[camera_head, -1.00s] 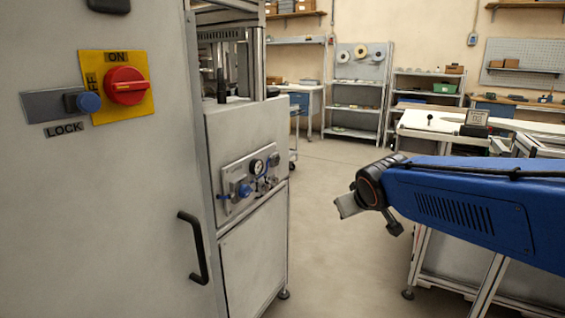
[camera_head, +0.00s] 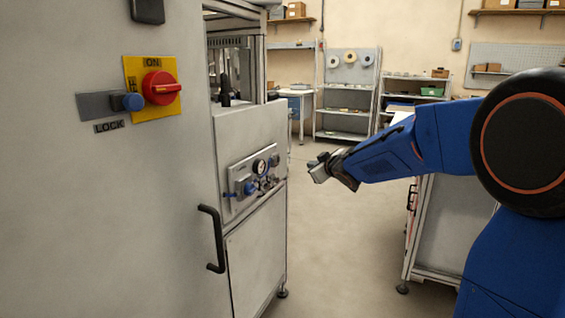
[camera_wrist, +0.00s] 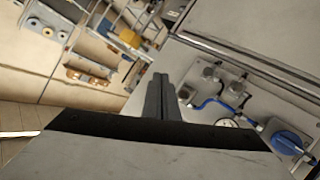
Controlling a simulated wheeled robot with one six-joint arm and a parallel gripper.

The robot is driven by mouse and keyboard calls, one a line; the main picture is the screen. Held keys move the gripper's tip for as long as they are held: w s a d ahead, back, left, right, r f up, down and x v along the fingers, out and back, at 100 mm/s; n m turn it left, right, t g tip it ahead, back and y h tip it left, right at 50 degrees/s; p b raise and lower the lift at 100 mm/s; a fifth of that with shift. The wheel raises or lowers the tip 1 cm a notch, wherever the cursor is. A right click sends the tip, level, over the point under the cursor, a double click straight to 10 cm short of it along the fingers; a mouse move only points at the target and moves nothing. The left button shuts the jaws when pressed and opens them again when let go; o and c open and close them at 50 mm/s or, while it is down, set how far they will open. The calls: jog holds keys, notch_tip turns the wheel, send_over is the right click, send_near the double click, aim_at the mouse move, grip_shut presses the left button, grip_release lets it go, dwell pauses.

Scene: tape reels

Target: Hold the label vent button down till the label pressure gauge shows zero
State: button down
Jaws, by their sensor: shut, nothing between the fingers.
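The pneumatic panel on the grey machine (camera_head: 234,212) carries a small round white gauge (camera_head: 259,166) with a dark rim. The gauge (camera_wrist: 226,122) is partly hidden behind my gripper body in the wrist view; its reading is too small to tell. A blue knob (camera_head: 249,188) sits at the panel's lower left and shows large in the wrist view (camera_wrist: 288,142). Which fitting is the vent button, I cannot tell. My gripper (camera_head: 318,172) is right of the panel, apart from it. Its fingers (camera_wrist: 160,95) are shut and empty.
A black handle (camera_head: 213,238) sticks out below. Metal fittings with a blue hose (camera_wrist: 210,101) stand out from the panel. The floor beyond is clear.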

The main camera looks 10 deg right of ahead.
aim_at(279, 159)
jog(key=shift+w+a+f+y, duration=0.1)
jog(key=shift+w+a+y, duration=0.1)
jog(key=shift+w+y, duration=0.15)
jog(key=shift+a, duration=0.1)
jog(key=w+a, duration=0.5)
jog(key=a, duration=0.2)
dwell(0.5)
jog(key=shift+w, duration=0.15)
dwell(1.9)
jog(key=shift+w+a, duration=0.2)
jog(key=shift+a, duration=0.1)
